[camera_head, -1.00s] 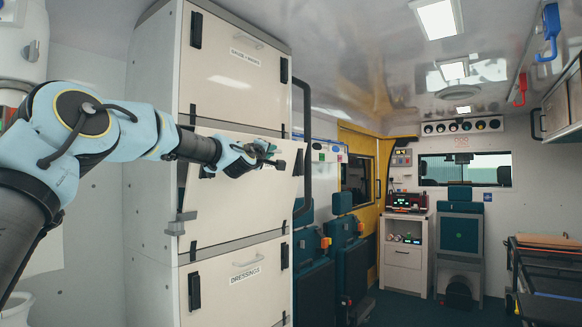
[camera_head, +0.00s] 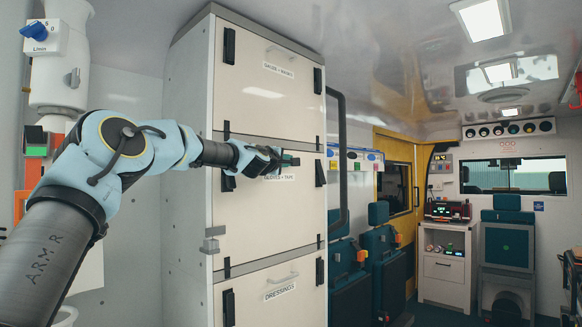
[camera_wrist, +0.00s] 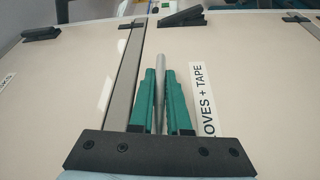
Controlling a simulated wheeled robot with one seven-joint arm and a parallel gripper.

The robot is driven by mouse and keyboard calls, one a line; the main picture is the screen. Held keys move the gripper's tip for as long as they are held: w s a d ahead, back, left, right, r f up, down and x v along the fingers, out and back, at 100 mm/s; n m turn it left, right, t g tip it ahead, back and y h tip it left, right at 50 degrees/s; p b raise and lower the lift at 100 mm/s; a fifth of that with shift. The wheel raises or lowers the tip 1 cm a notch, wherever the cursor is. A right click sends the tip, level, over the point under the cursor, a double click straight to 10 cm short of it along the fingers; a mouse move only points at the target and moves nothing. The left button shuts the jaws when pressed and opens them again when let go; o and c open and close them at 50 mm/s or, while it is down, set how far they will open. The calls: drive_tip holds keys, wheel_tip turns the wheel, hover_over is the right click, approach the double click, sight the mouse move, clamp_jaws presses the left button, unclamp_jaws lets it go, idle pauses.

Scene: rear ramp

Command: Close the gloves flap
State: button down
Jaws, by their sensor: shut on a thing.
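The gloves flap (camera_head: 268,216) is the middle white panel of the tall cabinet. Its label reads "GLOVES + TAPE", partly hidden behind my gripper in the head view. The flap now looks about flush with the panels above and below it. My gripper (camera_head: 290,160) is at the flap's top edge. In the wrist view the green fingers of my gripper (camera_wrist: 166,100) are closed around a grey bar handle (camera_wrist: 159,75) beside the label (camera_wrist: 204,100).
An upper flap (camera_head: 265,80) and a lower "DRESSINGS" flap (camera_head: 275,296) sit above and below, both shut. A black grab rail (camera_head: 341,150) runs along the cabinet's right side. Teal seats (camera_head: 381,260) stand beyond it.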

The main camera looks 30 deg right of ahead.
drive_tip(key=c, duration=1)
unclamp_jaws()
drive_tip(key=shift+r, duration=0.35)
drive_tip(key=shift+c, duration=0.2)
drive_tip(key=shift+o, duration=0.7)
drive_tip(key=shift+f, duration=0.15)
drive_tip(key=b+v, duration=0.7)
drive_tip(key=v, duration=0.3)
drive_tip(key=shift+s+b, duration=0.2)
drive_tip(key=shift+b, duration=0.1)
